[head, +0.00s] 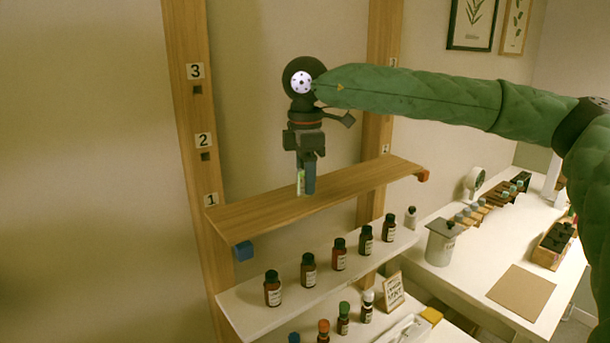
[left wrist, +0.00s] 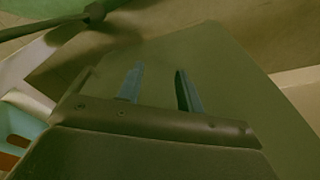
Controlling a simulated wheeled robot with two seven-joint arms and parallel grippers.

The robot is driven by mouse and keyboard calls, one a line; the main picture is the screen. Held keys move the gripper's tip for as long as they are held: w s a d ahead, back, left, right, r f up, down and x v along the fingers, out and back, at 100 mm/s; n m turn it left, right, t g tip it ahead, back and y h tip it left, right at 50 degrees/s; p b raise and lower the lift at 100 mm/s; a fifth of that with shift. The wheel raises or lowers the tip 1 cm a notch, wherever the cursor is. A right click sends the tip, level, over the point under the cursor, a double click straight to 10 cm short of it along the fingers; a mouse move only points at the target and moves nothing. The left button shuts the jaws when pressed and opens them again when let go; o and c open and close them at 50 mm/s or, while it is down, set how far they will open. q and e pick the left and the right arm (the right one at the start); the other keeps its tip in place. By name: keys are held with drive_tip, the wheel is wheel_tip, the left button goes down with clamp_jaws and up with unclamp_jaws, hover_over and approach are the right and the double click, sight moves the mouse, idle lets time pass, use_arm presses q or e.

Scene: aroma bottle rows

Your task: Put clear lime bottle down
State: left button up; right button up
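The clear lime bottle (head: 300,183) is a small, pale, slim bottle with a green tint, upright at the wooden shelf board (head: 345,190). Its base is at or just above the board; I cannot tell if it touches. My right gripper (head: 306,180) points straight down over the board with its blue-grey fingers around the bottle, partly hiding it, and looks shut on it. My left gripper (left wrist: 160,88) shows in the left wrist view with its two fingers apart and nothing between them.
The wooden board is otherwise bare. A white shelf (head: 262,312) below holds a row of dark bottles, with more bottles lower down. Wooden posts (head: 190,110) carry number tags. A white table (head: 470,262) at right holds a grey canister (head: 440,243), a fan and racks.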

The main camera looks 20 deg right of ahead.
drive_tip(key=shift+s+a+r, duration=0.15)
drive_tip(key=shift+s+a, duration=0.05)
drive_tip(key=shift+r, duration=0.15)
wheel_tip(320, 180, up, 6)
drive_tip(key=shift+f+p, duration=0.1)
drive_tip(key=shift+p, duration=0.5)
wheel_tip(320, 180, up, 3)
drive_tip(key=shift+p, duration=0.3)
wheel_tip(320, 180, up, 2)
drive_tip(key=shift+w, duration=0.1)
use_arm(q)
drive_tip(key=shift+s+a+f, duration=0.2)
drive_tip(key=shift+s+f, duration=0.05)
drive_tip(key=shift+f, duration=0.4)
drive_tip(key=shift+s+a+f, duration=0.2)
drive_tip(key=shift+a+f, duration=0.05)
drive_tip(key=shift+f, duration=0.45)
drive_tip(key=shift+s+a+f, duration=0.2)
drive_tip(key=shift+s+f, duration=0.05)
drive_tip(key=shift+f, duration=0.4)
use_arm(e)
drive_tip(key=shift+r, duration=0.55)
use_arm(q)
drive_tip(key=shift+w, duration=0.15)
